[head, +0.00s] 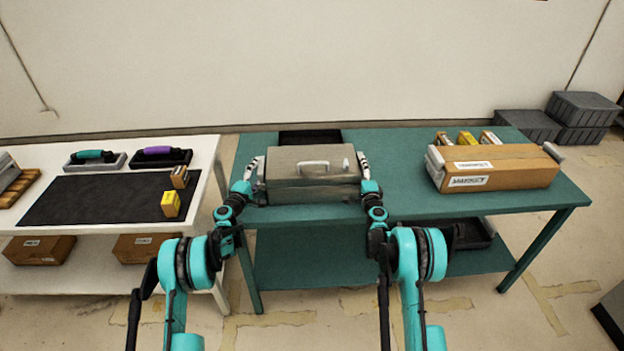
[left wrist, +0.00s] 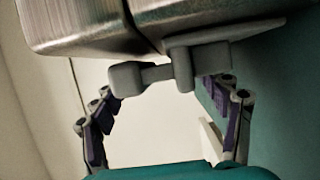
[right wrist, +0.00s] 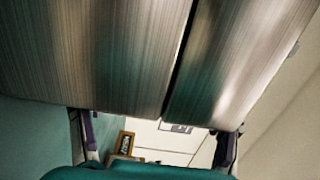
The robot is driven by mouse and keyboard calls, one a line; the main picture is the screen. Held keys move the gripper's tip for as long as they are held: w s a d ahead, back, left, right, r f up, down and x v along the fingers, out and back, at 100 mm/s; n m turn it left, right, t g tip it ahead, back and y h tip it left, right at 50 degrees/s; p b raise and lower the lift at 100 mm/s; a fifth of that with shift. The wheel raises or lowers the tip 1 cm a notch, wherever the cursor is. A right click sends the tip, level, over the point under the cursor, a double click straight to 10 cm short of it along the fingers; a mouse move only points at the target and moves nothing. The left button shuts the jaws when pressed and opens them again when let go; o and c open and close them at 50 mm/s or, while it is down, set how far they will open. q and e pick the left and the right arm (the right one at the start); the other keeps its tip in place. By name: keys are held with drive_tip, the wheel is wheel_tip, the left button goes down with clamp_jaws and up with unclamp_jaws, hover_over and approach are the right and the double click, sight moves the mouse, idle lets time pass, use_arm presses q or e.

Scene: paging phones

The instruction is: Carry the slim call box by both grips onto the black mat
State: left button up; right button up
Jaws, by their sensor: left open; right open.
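The slim call box (head: 312,187) is a brushed-metal case with a pale front handle, lying on the teal table. My left gripper (head: 250,173) is open at its left end. In the left wrist view the grey side grip (left wrist: 182,72) shows ahead, between the spread fingers (left wrist: 165,125); contact is not clear. My right gripper (head: 365,172) is open at the right end. The right wrist view shows the metal box surface (right wrist: 110,55) close above the spread fingers (right wrist: 155,142), with no grip clearly visible. A large black mat (head: 80,198) lies on the white table to the left.
A smaller black patch (head: 310,137) lies behind the box on the teal table (head: 400,150). A cardboard box (head: 515,170) marked MARKET stands right, with small boxes behind it. Yellow (head: 170,204) and brown (head: 180,176) blocks stand at the large mat's right edge. Handled trays (head: 160,157) lie behind it.

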use_arm(q)
drive_tip(key=shift+w+d, duration=0.25)
drive_tip(key=shift+w, duration=0.4)
use_arm(e)
drive_tip(key=shift+w, duration=1.05)
use_arm(q)
clamp_jaws()
use_arm(e)
clamp_jaws()
use_arm(q)
drive_tip(key=shift+r, duration=0.1)
use_arm(e)
drive_tip(key=shift+r, duration=0.1)
